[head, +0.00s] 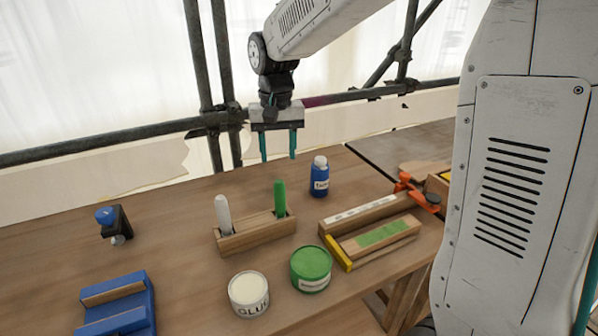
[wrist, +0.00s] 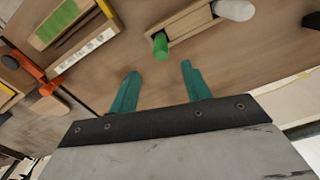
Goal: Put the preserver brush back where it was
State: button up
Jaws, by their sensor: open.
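A green-handled brush (head: 280,198) and a white-handled brush (head: 223,213) stand in a wooden holder (head: 258,238), green at its right end and white at its left. I cannot read which is the preserver brush; their lower ends are hidden in the holder. My gripper (head: 278,158) is open and empty, with teal fingers pointing down, above and behind the holder. In the wrist view the green handle (wrist: 160,46) lies just beyond the open fingertips (wrist: 159,70), apart from them, and the white handle (wrist: 234,10) is farther off.
A white glue can (head: 249,294) and a green can (head: 311,268) stand in front of the holder. A blue bottle (head: 320,178) stands to its right, beside a wooden tray (head: 345,214) holding a green-patched block (head: 382,235). An orange clamp (head: 415,191) and blue cradle (head: 118,306) flank these. Scaffold poles (head: 120,132) run behind.

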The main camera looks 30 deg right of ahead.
jog(key=s+d+r+n, duration=0.1)
jog(key=s, duration=1.3)
jog(key=s+d+r+n+t, duration=0.1)
jog(key=s+d+n, duration=0.1)
jog(key=s, duration=1.3)
jog(key=shift+s+d, duration=0.15)
jog(key=shift+s, duration=0.1)
